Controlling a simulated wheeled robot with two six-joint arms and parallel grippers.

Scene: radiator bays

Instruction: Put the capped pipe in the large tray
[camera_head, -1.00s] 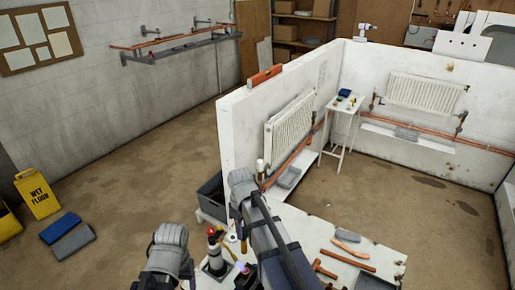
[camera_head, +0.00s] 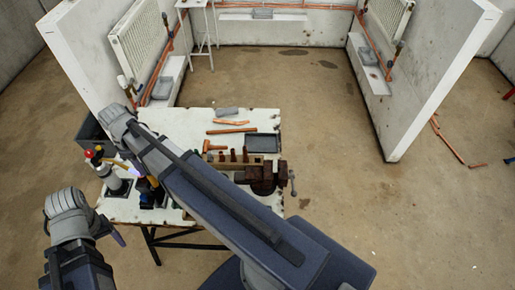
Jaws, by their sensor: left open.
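Several copper pieces lie on the white workbench (camera_head: 190,122): a straight pipe (camera_head: 238,130), a slightly bent piece (camera_head: 231,122) behind it and a short T-shaped piece (camera_head: 212,146). Several short brown uprights (camera_head: 233,155) stand in a wooden block. I cannot tell which piece is capped. A dark grey tray (camera_head: 263,150), the larger of the two on the bench, lies right of the T-shaped piece; it looks empty. My left gripper (camera_head: 114,233) shows only partly, open, low at the left off the bench's front edge, apart from the pipes. My right gripper does not show.
A smaller grey tray (camera_head: 227,113) lies at the bench's back. A brown vise (camera_head: 265,178) sits at its right front. My large arm link covers the front middle.

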